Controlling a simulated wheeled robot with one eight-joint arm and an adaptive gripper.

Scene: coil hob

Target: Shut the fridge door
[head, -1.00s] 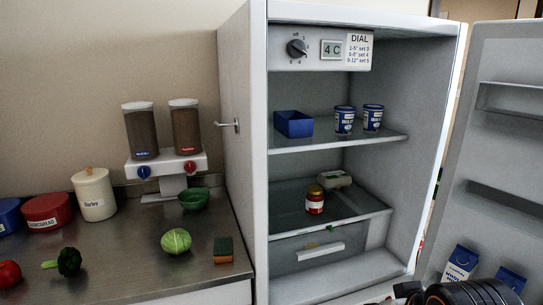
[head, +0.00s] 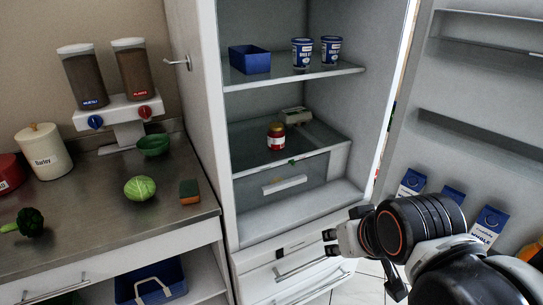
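The fridge (head: 200,130) stands open, its lit inside facing me. Its door (head: 405,145) is swung wide to the right and has shelves on its inner face, with several blue-and-white cartons (head: 489,226) low down. My gripper (head: 328,243) is at the lower right, in front of the fridge's bottom part and left of the door's inner face. It points left and looks apart from the door. Its fingers are small and seen from the side, so I cannot tell whether they are open or shut. My arm hides part of the lower door.
Inside the fridge are a blue bin (head: 249,60), two blue tubs (head: 302,53), a red jar (head: 276,136) and an egg carton (head: 297,116). A steel counter (head: 95,215) with dispensers (head: 131,72), cabbage (head: 140,189) and sponge (head: 189,191) stands left. Drawers (head: 300,265) sit below the fridge compartment.

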